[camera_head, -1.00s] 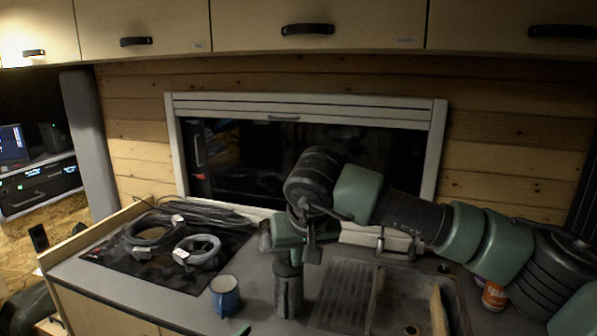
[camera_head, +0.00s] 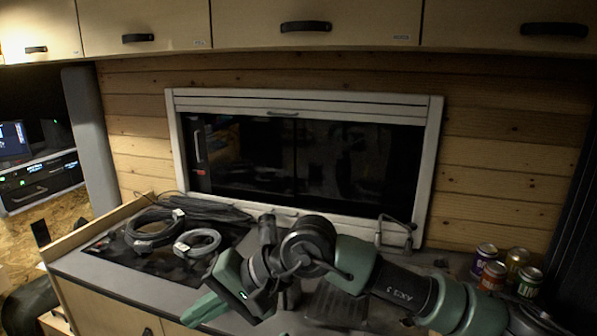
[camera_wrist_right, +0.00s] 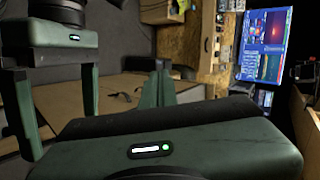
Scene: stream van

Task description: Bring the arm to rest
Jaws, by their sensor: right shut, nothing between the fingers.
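My right arm, with green and black links, reaches in from the right in the head view. Its gripper (camera_head: 203,308) now hangs low in front of the counter, pointing down and left. The fingers are together with nothing between them. They also show closed in the right wrist view (camera_wrist_right: 156,88). My left gripper (camera_wrist_right: 58,105) shows at the left of the right wrist view, with its two fingers apart and nothing seen between them. It is not seen in the head view.
Coiled cables (camera_head: 198,243) lie on the dark hob (camera_head: 115,246). Several cans (camera_head: 489,276) stand at the counter's right. My right arm covers much of the sink (camera_head: 335,305). Cupboards (camera_head: 310,28) hang above the window (camera_head: 300,160). Open floor (camera_wrist_right: 115,35) shows in the wrist view.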

